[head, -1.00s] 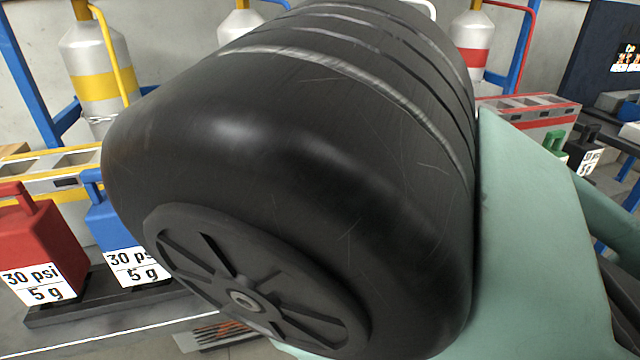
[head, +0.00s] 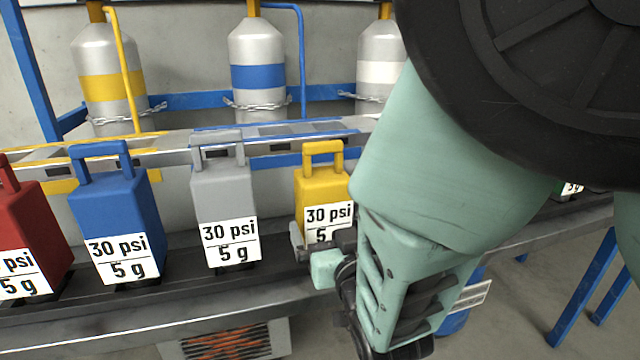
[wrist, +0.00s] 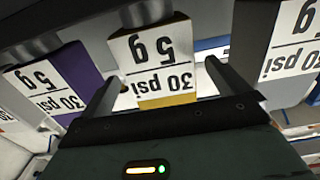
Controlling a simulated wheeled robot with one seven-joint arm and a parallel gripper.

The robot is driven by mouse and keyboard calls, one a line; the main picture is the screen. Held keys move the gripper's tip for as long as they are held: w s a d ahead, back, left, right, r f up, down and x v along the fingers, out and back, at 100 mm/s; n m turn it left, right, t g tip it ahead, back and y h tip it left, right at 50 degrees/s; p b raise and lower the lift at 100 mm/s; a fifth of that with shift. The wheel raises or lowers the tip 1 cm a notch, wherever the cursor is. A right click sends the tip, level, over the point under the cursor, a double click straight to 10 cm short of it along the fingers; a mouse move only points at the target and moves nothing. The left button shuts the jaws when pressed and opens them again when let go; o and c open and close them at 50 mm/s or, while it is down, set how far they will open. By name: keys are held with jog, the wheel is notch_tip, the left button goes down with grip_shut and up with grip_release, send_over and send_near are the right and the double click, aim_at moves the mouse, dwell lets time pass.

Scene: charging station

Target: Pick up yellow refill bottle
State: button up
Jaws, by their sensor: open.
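The yellow refill bottle (head: 322,180) stands upright on the dark shelf in the head view, with a handle on top and a white "30 psi 5 g" label. My gripper (head: 299,240) is in front of its lower part; the gripper and arm hide its lower right side. In the wrist view, which is upside down, the yellow bottle (wrist: 164,100) shows between the two fingers of my open gripper (wrist: 161,72). I cannot tell whether the fingers reach past its front face.
A grey bottle (head: 223,195) stands just left of the yellow one, then a blue bottle (head: 115,210) and a red bottle (head: 30,225). A purple bottle (wrist: 82,68) is on the other side in the wrist view. Gas cylinders (head: 258,80) stand behind, chained to a blue rail.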

jog(key=shift+r+b+x, duration=0.15)
jog(key=shift+b+x, duration=0.05)
jog(key=shift+x, duration=1.3)
jog(key=shift+r+b+x, duration=0.1)
jog(key=shift+b+x, duration=0.05)
jog(key=shift+x, duration=1.35)
jog(key=shift+d, duration=0.1)
jog(key=c, duration=1.7)
jog(key=shift+r, duration=0.15)
